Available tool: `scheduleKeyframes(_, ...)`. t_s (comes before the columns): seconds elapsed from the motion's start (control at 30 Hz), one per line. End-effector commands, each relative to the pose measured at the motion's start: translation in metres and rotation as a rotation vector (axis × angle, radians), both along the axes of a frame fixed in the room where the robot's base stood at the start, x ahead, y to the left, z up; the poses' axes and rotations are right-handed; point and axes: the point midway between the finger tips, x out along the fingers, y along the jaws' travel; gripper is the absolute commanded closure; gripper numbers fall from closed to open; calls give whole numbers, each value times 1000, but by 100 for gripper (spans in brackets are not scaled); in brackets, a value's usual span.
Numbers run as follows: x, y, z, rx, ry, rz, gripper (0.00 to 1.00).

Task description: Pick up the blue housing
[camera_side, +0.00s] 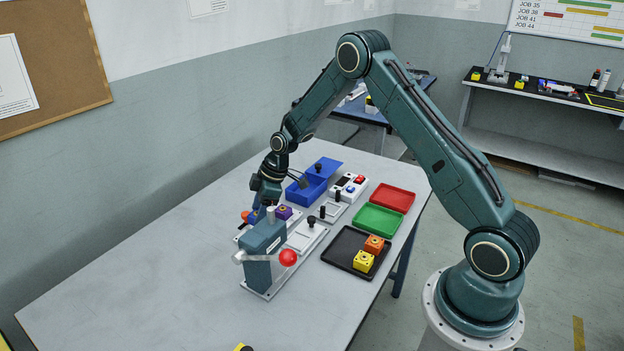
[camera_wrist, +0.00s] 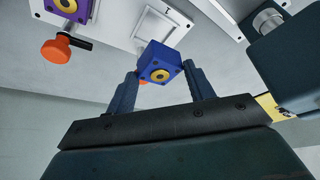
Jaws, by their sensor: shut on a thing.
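The blue housing (camera_wrist: 158,56) is a small cube with a yellow ring round a dark hole on its face. In the wrist view it sits between the two fingertips of my gripper (camera_wrist: 160,73), which is shut on it. A white fixture plate with a square recess (camera_wrist: 165,24) shows just beyond it; I cannot tell if the housing touches it. In the side view my gripper (camera_side: 262,206) is low behind the teal press, and the housing is mostly hidden there. A purple housing (camera_side: 284,212) sits close by on the right; it also shows in the wrist view (camera_wrist: 68,7).
The teal press (camera_side: 262,243) with a red ball handle (camera_side: 288,257) stands close in front. An orange knob (camera_wrist: 55,50) is near the purple housing. A blue bin (camera_side: 308,191), red tray (camera_side: 411,197), green tray (camera_side: 399,219) and black tray (camera_side: 338,260) lie right. The table's left is clear.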

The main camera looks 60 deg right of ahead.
Motion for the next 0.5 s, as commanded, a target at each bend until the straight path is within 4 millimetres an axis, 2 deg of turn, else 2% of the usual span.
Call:
scheduleKeyframes(0.03, 1, 0, 13, -1, -5, 0, 73)
scheduleKeyframes(0.3, 1, -1, 73, -1, -7, 0, 73)
scheduleKeyframes(0.5, 1, -1, 110, -2, -5, 0, 73)
